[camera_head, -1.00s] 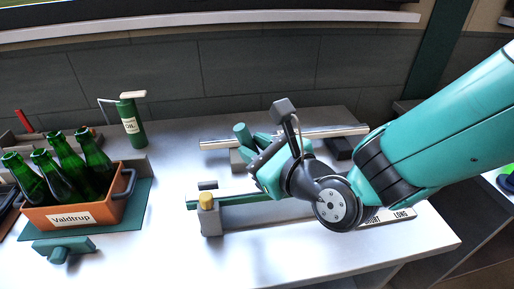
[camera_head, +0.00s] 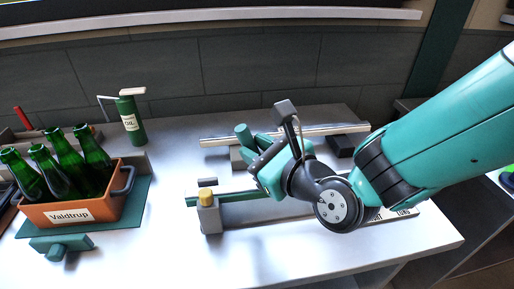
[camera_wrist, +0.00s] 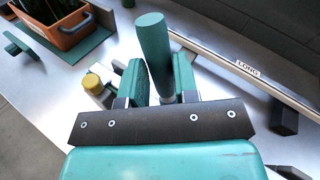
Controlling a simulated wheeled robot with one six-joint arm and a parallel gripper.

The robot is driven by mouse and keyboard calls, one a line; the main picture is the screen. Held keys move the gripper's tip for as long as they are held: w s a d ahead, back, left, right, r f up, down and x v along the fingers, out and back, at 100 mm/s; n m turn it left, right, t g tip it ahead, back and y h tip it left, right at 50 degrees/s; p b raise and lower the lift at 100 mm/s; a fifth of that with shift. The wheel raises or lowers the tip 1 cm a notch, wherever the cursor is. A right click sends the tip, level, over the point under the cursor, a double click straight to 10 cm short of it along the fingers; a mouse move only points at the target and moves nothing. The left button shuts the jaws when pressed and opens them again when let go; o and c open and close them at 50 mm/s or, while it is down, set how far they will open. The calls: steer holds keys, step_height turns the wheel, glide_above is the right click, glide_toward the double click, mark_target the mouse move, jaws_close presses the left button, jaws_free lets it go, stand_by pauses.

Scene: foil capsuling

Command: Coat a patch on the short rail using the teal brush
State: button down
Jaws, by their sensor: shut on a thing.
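My gripper (camera_wrist: 160,85) is shut on the teal brush (camera_wrist: 152,42), whose round handle stands up between the green fingers. The handle top also shows in the head view (camera_head: 243,132). The brush's lower end is hidden by the fingers and wrist. My gripper is over the front fixture, whose dark green bar (camera_head: 235,197) runs from a grey post with a yellow knob (camera_head: 206,198). This bar may be the short rail; its right part is hidden behind my gripper. I cannot tell whether the brush touches it. The far silver rail (camera_wrist: 215,53) carries a LONG label.
An orange crate (camera_head: 112,209) of green bottles stands on a green mat (camera_head: 138,203) at left. A green oil can (camera_head: 131,120) stands behind it. The table's front middle is clear.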

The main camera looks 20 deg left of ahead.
steer(key=shift+f+b, duration=0.35)
steer(key=shift+f, duration=0.25)
steer(key=shift+r, duration=0.1)
steer(key=s+a+p, duration=0.1)
steer(key=p, duration=0.2)
steer(key=a+p, duration=0.2)
steer(key=p, duration=0.2)
steer(key=shift+s+r, duration=0.15)
steer(key=shift+s, duration=0.25)
steer(key=shift+p, duration=0.35)
